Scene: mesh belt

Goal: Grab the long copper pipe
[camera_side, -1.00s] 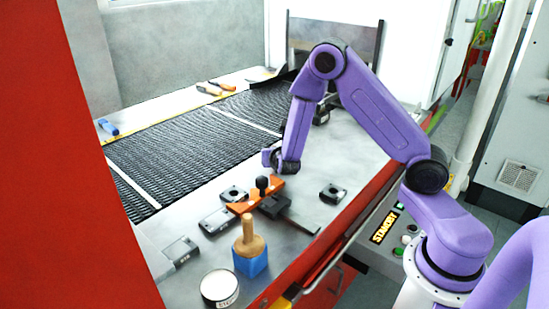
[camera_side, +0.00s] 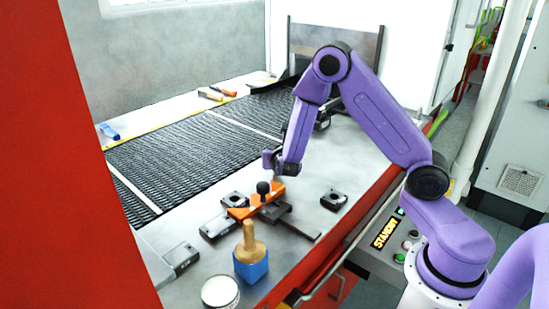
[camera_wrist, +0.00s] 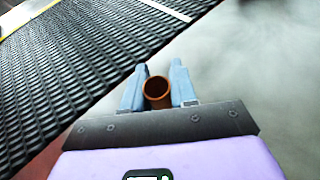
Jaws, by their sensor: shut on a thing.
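The copper pipe (camera_wrist: 157,88) shows in the wrist view as a brown-orange tube with its open round end facing the camera. It stands between the two blue fingers of my gripper (camera_wrist: 157,90), which are shut on it. The rest of its length is hidden, so I cannot tell how long it is. In the side view my gripper is a small shape at the end of the purple arm, over the metal table behind the orange bar. The pipe cannot be made out there.
An orange bar (camera_side: 243,212) with a black knob lies on the metal table. Dark square blocks (camera_side: 334,199), a blue block (camera_side: 251,266) with a wooden handle and a round white-topped tin (camera_side: 220,292) stand nearby. The black mesh belt (camera_side: 190,150) runs behind. The table's right part is fairly clear.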

